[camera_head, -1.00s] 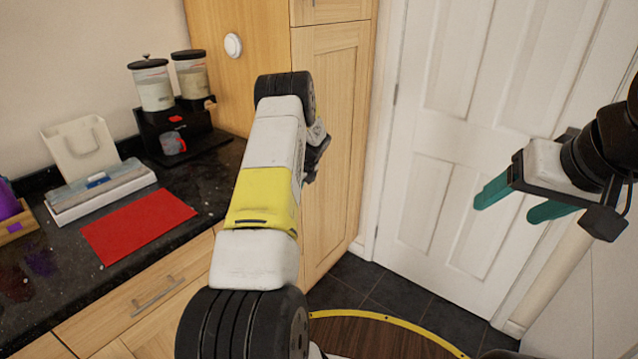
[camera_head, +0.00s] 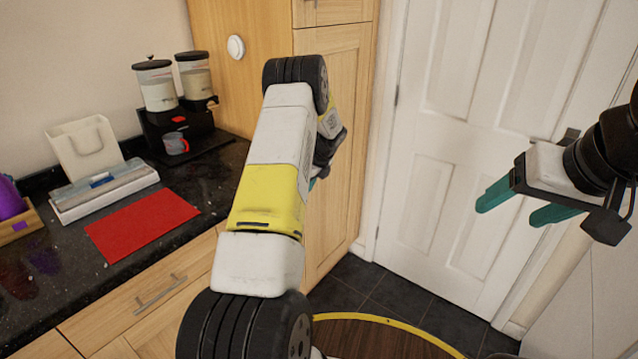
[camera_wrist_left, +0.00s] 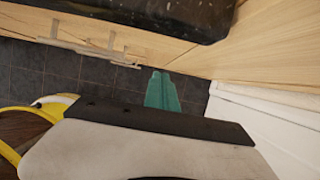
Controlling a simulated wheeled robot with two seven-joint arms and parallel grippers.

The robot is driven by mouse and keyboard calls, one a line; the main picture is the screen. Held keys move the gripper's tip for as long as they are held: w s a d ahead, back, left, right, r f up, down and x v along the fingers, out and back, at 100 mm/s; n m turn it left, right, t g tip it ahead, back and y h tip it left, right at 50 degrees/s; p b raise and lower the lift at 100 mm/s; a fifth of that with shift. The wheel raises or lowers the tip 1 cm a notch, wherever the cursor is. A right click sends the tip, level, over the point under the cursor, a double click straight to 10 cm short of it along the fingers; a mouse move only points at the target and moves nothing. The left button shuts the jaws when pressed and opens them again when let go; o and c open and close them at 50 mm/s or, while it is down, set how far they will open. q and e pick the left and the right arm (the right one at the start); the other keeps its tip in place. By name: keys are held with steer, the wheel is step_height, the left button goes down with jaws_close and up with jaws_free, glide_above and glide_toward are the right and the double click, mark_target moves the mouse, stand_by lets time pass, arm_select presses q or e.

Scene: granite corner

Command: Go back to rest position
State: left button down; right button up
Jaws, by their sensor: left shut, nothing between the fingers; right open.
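My left arm reaches up the middle of the head view, and its forearm hides most of the left gripper. A bit of teal finger (camera_head: 313,183) shows beside the forearm, in front of the wooden cupboard. In the left wrist view the left gripper (camera_wrist_left: 162,92) has its teal fingers together with nothing between them, over the dark floor tiles. My right gripper (camera_head: 517,205) is at the right of the head view, in front of the white door. Its two teal fingers are apart and empty, pointing left.
The dark counter (camera_head: 205,180) at left carries a red mat (camera_head: 143,223), a white bag (camera_head: 85,148), a boxed tray (camera_head: 105,190) and a two-jar dispenser (camera_head: 175,110) with a mug (camera_head: 176,144). A tall cupboard (camera_head: 345,120) and a white door (camera_head: 440,130) stand behind. Dark tiles (camera_head: 400,297) lie clear below.

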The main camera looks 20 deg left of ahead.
arm_select(q)
steer(key=s+d+r+n+t+h, duration=0.1)
steer(key=s+d+r+n, duration=0.3)
steer(key=r, duration=0.5)
steer(key=s+d+r+n+h, duration=0.1)
steer(key=s+d+r+n, duration=0.2)
steer(key=s+r, duration=0.5)
steer(key=s+d+r+n+t+h, duration=0.1)
steer(key=s+d+r+n, duration=0.25)
steer(key=r, duration=0.65)
steer(key=s+d+r+n+t+h, duration=0.1)
steer(key=s+d+n, duration=0.1)
steer(key=s, duration=0.6)
steer(key=s+d+r+n+h, duration=0.1)
steer(key=s+d+r+n, duration=0.1)
steer(key=s+n, duration=0.3)
steer(key=s+d+r+n+t+h, duration=0.1)
steer(key=s+d+n, duration=0.3)
steer(key=s, duration=0.8)
steer(key=shift+r+t, duration=0.3)
steer(key=shift+r, duration=0.3)
steer(key=shift+d, duration=0.1)
